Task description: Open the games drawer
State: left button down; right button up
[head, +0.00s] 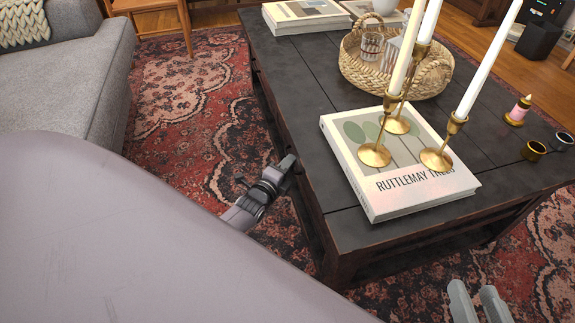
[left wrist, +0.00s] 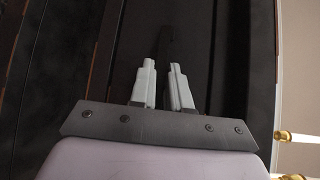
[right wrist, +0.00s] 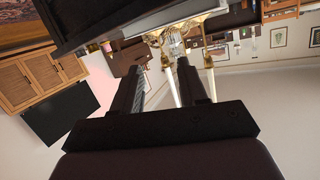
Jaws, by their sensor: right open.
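The dark wooden coffee table (head: 330,120) fills the middle and right of the head view. Its left side is seen at a steep angle, so the games drawer cannot be clearly made out there. My left gripper (head: 288,163) is at this side, just below the tabletop edge. In the left wrist view its two fingers (left wrist: 164,82) stand a small gap apart before a dark panel (left wrist: 140,35). A dark, handle-like shape is dim at their tips; whether they hold it is unclear. My right gripper (head: 478,298) is open and empty, off the table's near end.
A book (head: 365,200) with brass candlesticks (head: 397,125) and tall white candles lies on the near tabletop. A wicker tray (head: 418,83) stands behind it. A grey sofa (head: 70,80) is at the left. Patterned rug (head: 180,100) lies between sofa and table.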

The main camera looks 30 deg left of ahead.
pick_arm(q)
jog(key=s+a+p, duration=0.3)
jog(key=s+a, duration=1.1)
jog(key=s, duration=0.3)
jog(key=shift+a+p, duration=0.3)
jog(key=shift+p, duration=0.1)
pick_arm(e)
jog(key=shift+w+a+m+g+y, duration=0.15)
jog(key=shift+a+m+g+y, duration=0.1)
jog(key=shift+a+g, duration=0.3)
jog(key=shift+w+a+m+g+y, duration=0.15)
jog(key=shift+a+m+g, duration=0.15)
jog(key=shift+a, duration=0.35)
pick_arm(q)
jog(key=shift+s, duration=0.1)
jog(key=c, duration=1.2)
grip_release()
jog(key=shift+o, duration=0.2)
jog(key=s+r+p, duration=0.1)
jog(key=s+p, duration=0.1)
jog(key=s, duration=0.5)
jog(key=shift+d, duration=0.35)
pick_arm(e)
jog(key=shift+s+d+h, duration=0.2)
jog(key=shift+d+h, duration=0.3)
jog(key=shift+d, duration=0.1)
jog(key=shift+r, duration=0.1)
